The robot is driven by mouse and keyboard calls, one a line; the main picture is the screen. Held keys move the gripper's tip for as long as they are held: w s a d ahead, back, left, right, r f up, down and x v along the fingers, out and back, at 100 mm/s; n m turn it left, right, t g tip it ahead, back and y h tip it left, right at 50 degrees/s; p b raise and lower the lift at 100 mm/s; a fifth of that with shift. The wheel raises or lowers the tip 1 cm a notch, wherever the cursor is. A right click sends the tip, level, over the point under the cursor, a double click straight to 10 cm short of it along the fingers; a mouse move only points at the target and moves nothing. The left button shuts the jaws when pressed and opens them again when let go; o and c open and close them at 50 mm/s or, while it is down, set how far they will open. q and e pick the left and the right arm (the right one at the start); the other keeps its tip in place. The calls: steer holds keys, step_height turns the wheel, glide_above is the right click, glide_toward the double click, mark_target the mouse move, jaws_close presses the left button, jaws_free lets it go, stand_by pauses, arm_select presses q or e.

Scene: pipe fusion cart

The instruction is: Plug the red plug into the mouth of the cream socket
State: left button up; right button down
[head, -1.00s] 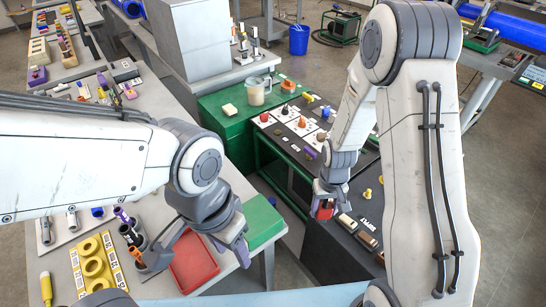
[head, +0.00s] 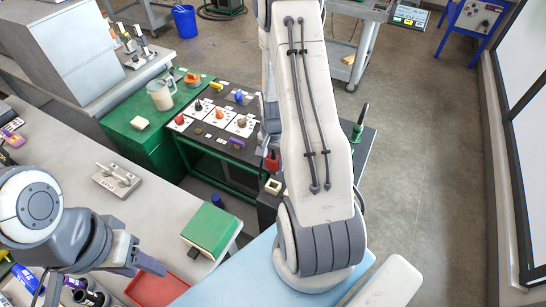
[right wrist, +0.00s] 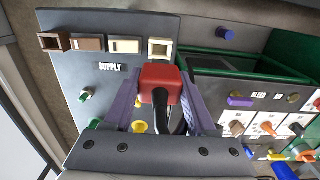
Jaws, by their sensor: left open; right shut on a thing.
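The red plug (right wrist: 160,82) is between the purple fingers of my right gripper (right wrist: 162,100), which is shut on it. A black cable trails from the plug. A cream socket (right wrist: 160,47) with a dark mouth lies just beyond the plug, at the right end of a row; the plug appears apart from it. In the head view the red plug (head: 272,163) shows left of my right arm, above the cream socket (head: 273,187); most of the right gripper is hidden there. My left gripper (head: 148,263) is open and empty over the grey bench, near a red tray.
A paler socket (right wrist: 125,45) and two brown sockets (right wrist: 88,43) continue the row beside the SUPPLY label (right wrist: 110,67). Green and yellow pieces stand on the dark panel. The red tray (head: 158,288) and green box (head: 210,230) are on the bench. A jug (head: 160,95) stands on the green cart.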

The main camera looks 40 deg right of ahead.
mark_target(273, 172)
steer(key=shift+a, duration=0.1)
steer(key=shift+f+b, duration=0.35)
steer(key=shift+f, duration=0.05)
steer(key=shift+f+b, duration=1.85)
steer(key=shift+f, duration=0.6)
steer(key=shift+f+b, duration=1.5)
steer(key=shift+f, duration=0.55)
steer(key=shift+c, duration=0.6)
jaws_free()
steer(key=shift+r, duration=0.1)
step_height(273, 172, up, 10)
steer(key=shift+r+b, duration=0.15)
steer(key=shift+b, duration=0.4)
